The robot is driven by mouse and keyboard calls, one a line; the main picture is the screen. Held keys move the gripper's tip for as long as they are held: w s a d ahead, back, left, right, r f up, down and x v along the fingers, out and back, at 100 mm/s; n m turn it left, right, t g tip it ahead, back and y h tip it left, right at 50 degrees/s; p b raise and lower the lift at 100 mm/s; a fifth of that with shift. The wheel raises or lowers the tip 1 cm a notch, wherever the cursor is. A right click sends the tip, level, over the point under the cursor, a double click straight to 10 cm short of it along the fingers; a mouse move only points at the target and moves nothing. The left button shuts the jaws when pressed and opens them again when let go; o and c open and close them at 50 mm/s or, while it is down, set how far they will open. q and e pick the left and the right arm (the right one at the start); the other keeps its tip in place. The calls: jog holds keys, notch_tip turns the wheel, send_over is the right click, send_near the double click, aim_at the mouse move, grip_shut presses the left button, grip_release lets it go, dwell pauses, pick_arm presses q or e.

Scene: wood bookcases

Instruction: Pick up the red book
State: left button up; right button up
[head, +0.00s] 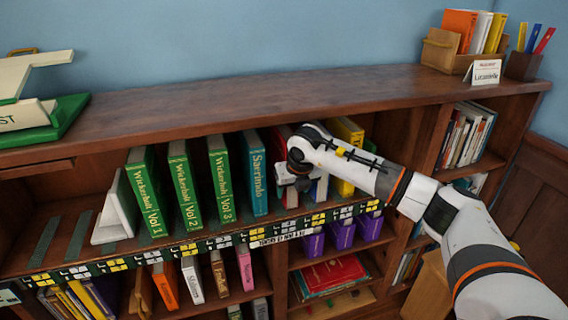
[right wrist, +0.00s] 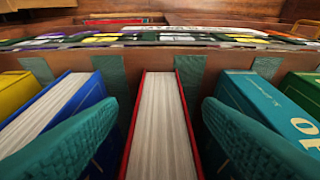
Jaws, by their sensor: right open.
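The red book (head: 281,137) stands upright on the upper shelf, between a teal book (head: 254,172) and a blue book. In the head view my right gripper (head: 303,176) is in front of it and hides much of its spine. In the right wrist view the red book (right wrist: 161,120) shows its pale pages between red covers. My right gripper (right wrist: 160,108) is open there, with one teal finger on each side of the book. The blue book (right wrist: 65,105) is beyond the left finger, the teal book (right wrist: 270,105) beyond the right. My left gripper is not in view.
Green books (head: 185,185) stand left of the teal book, and a yellow book (head: 347,135) stands to the right. The bookcase top (head: 240,98) overhangs the shelf. Another red book (head: 335,272) lies flat on a lower shelf, below purple bins (head: 342,234).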

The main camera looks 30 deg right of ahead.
jog(key=shift+f, duration=0.25)
dwell(0.5)
jog(key=shift+c, duration=0.6)
grip_shut()
jog(key=shift+w+r, duration=0.1)
jog(key=shift+r, duration=0.05)
